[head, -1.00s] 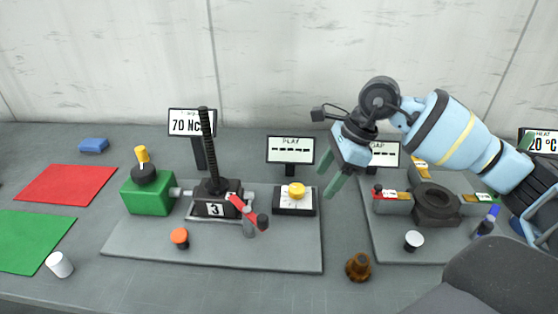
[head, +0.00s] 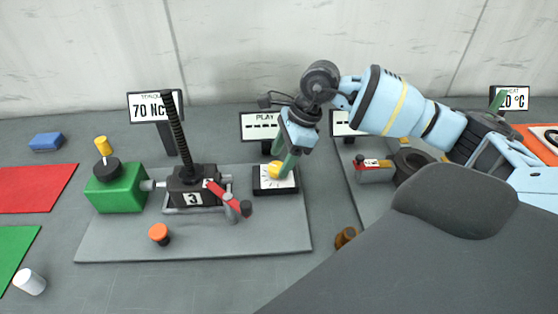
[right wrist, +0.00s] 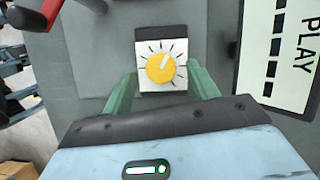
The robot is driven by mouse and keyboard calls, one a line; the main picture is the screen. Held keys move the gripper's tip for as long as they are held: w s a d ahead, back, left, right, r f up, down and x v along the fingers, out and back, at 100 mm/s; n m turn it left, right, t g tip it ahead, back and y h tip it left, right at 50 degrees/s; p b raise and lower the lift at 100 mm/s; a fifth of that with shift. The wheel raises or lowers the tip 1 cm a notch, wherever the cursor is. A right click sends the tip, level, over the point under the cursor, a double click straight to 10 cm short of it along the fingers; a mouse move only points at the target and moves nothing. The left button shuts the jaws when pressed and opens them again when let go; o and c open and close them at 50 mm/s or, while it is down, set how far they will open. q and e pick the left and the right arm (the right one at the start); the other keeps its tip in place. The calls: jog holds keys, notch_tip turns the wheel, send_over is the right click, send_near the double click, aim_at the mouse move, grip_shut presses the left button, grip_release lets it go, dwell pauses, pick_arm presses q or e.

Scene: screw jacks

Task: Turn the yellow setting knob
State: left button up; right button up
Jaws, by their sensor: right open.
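The yellow setting knob (head: 274,171) sits on a black box with a white dial plate (head: 290,181) on the grey base plate. In the right wrist view the knob (right wrist: 161,68) shows a white pointer line and dial marks around it. My right gripper (head: 282,160) is over the knob, its green fingers pointing down. In the right wrist view the open fingers (right wrist: 161,92) stand on either side of the dial plate's lower part, with the knob just beyond the gap between them. I cannot tell whether a finger touches it. My left gripper is not in view.
Left of the knob stand a screw jack (head: 195,185) with a red-handled lever and a green box (head: 117,187). An orange knob (head: 159,234) is in front. The PLAY display (head: 261,126) stands close behind the dial. A brown part (head: 346,236) lies to the right.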

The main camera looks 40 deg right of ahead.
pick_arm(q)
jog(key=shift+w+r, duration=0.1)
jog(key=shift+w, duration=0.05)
pick_arm(e)
jog(key=shift+x, duration=1)
jog(key=c, duration=1)
jog(key=shift+w+f+n+g+b, duration=0.15)
jog(key=shift+n+g+b, duration=0.6)
jog(key=shift+n, duration=0.75)
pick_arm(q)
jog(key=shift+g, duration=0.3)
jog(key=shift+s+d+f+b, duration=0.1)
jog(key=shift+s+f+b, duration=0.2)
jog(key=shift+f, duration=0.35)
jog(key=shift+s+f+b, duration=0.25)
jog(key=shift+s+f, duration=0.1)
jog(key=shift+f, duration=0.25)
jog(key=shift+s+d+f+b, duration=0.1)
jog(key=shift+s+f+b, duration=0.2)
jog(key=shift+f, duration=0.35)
pick_arm(e)
jog(key=shift+n+g, duration=0.35)
jog(key=shift+n, duration=1.05)
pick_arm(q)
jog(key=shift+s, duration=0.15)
